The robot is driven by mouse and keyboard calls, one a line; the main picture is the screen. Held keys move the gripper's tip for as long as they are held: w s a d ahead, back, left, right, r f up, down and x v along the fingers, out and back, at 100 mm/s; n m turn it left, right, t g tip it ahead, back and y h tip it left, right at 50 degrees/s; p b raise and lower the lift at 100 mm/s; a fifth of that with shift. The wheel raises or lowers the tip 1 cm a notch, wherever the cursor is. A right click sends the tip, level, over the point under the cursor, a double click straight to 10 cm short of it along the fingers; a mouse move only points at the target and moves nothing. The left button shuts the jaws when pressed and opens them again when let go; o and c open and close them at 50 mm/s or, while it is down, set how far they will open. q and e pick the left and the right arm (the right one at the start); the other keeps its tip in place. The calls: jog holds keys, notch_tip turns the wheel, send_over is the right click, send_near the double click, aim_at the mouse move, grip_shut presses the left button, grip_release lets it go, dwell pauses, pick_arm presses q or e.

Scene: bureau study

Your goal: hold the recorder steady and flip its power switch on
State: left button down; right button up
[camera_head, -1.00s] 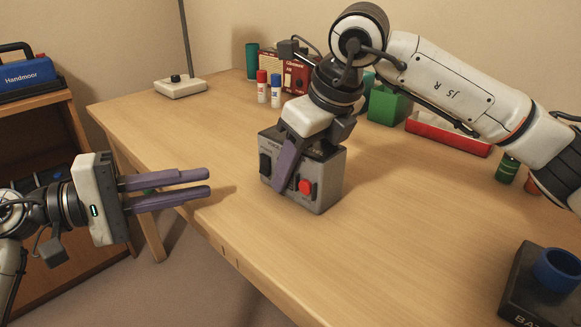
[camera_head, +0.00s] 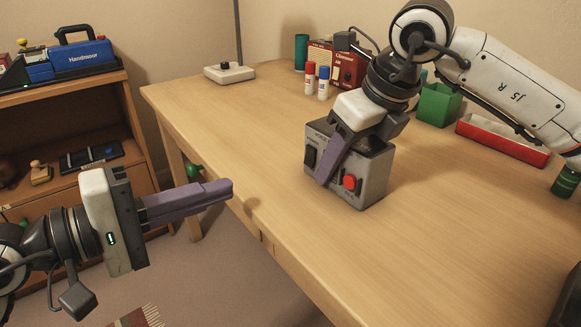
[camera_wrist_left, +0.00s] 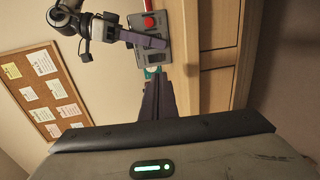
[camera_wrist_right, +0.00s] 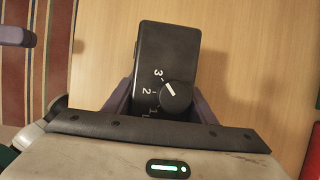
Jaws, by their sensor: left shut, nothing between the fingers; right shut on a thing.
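The recorder, a grey box (camera_head: 372,182) with a dark top, stands upright on the desk. Its front has a black rocker switch (camera_head: 310,158) at the left and a red button (camera_head: 350,182) at the right. My right gripper (camera_head: 328,172) is shut on it from above, one purple finger down the front face. The right wrist view shows its black top with a numbered dial (camera_wrist_right: 176,94) between the fingers. My left gripper (camera_head: 226,188) is shut and empty, off the desk's front edge, left of the recorder and apart from it. The left wrist view shows the recorder (camera_wrist_left: 152,50) beyond the fingers.
The wooden desk (camera_head: 260,120) is clear in front and left of the recorder. Behind stand glue sticks (camera_head: 316,82), a red box (camera_head: 347,70), a green box (camera_head: 438,104) and a red-and-white tray (camera_head: 500,140). A shelf (camera_head: 70,95) stands at left.

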pick_arm(q)
send_near(307, 165)
jog(key=x, duration=0.5)
jog(key=shift+d+r, duration=0.15)
jog(key=shift+r, duration=0.05)
pick_arm(e)
jog(key=shift+r, duration=0.1)
pick_arm(q)
jog(key=shift+w+d+f, duration=0.1)
jog(key=shift+w+d, duration=0.3)
jog(key=shift+d, duration=0.1)
jog(key=shift+w+d+f, duration=0.2)
jog(key=shift+d, duration=0.1)
pick_arm(e)
jog(key=shift+a, duration=0.1)
pick_arm(q)
jog(key=shift+s+a, duration=0.1)
jog(key=shift+a, duration=0.1)
jog(key=s+a+f, duration=0.1)
jog(key=s+a, duration=0.6)
jog(key=a, duration=0.4)
jog(key=shift+a+f, duration=0.25)
jog(key=shift+f, duration=0.05)
